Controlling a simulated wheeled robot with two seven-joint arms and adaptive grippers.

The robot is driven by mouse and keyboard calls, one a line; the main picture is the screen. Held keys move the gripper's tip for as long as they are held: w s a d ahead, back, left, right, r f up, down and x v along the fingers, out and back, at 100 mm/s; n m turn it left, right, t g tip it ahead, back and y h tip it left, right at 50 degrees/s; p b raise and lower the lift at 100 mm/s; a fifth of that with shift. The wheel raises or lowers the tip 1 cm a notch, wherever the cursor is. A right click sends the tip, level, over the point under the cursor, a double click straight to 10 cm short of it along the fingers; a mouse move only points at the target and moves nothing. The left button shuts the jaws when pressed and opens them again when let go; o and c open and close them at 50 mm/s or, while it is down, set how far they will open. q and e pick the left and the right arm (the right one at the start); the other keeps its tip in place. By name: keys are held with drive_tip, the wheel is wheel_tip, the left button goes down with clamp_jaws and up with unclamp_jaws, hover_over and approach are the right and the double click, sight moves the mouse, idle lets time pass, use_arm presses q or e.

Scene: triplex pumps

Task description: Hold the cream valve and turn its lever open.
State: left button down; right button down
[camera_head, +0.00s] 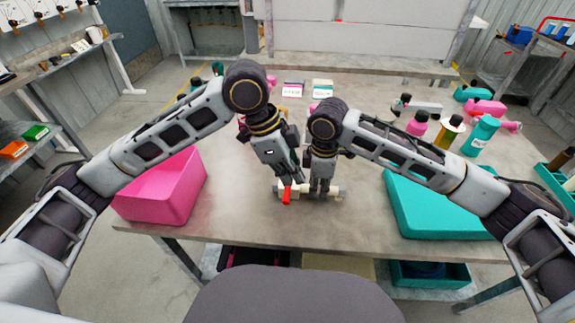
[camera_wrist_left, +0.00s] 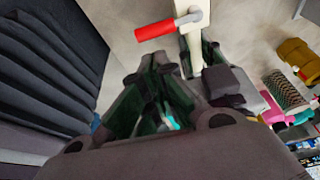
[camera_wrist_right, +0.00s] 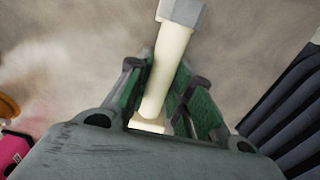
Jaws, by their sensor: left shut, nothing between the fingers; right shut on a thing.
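The cream valve (camera_head: 303,194) lies on the table between the pink and teal bins. Its red-gripped lever (camera_head: 287,196) points toward the table's front edge. In the left wrist view the red grip (camera_wrist_left: 155,32) sits on a grey lever arm across the cream body (camera_wrist_left: 199,6). My right gripper (camera_head: 321,190) is shut on the cream body; the right wrist view shows the pipe (camera_wrist_right: 166,65) between its fingers (camera_wrist_right: 160,88). My left gripper (camera_head: 288,180) is shut and empty, close by the lever. Whether it touches the lever I cannot tell.
A pink bin (camera_head: 160,205) stands at left and a teal bin (camera_head: 430,215) at right. Pink, yellow and teal bottles (camera_head: 481,135) stand at the back right. Small labelled boxes (camera_head: 322,88) lie at the back. My two forearms are close together over the valve.

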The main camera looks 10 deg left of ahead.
sight(284, 197)
use_arm(q)
drive_tip(key=shift+x, duration=2.85)
drive_tip(key=shift+s+a+m+g, duration=0.15)
drive_tip(key=shift+a+m+g, duration=0.25)
drive_tip(key=shift+m, duration=0.5)
drive_tip(key=shift+s+a+m, duration=0.1)
drive_tip(key=shift+a+m, duration=0.35)
drive_tip(key=shift+m, duration=0.15)
drive_tip(key=shift+a, duration=1.3)
drive_tip(key=shift+w+a, duration=0.2)
drive_tip(key=shift+a, duration=0.3)
drive_tip(key=shift+w+a, duration=0.2)
drive_tip(key=shift+a, duration=0.3)
drive_tip(key=shift+w+a, duration=0.9)
drive_tip(key=shift+a, duration=0.1)
drive_tip(key=shift+w+a, duration=0.15)
drive_tip(key=shift+w, duration=0.1)
drive_tip(key=shift+w+a+m+g, duration=0.2)
drive_tip(key=shift+w+m+g, duration=0.2)
drive_tip(key=shift+m, duration=0.3)
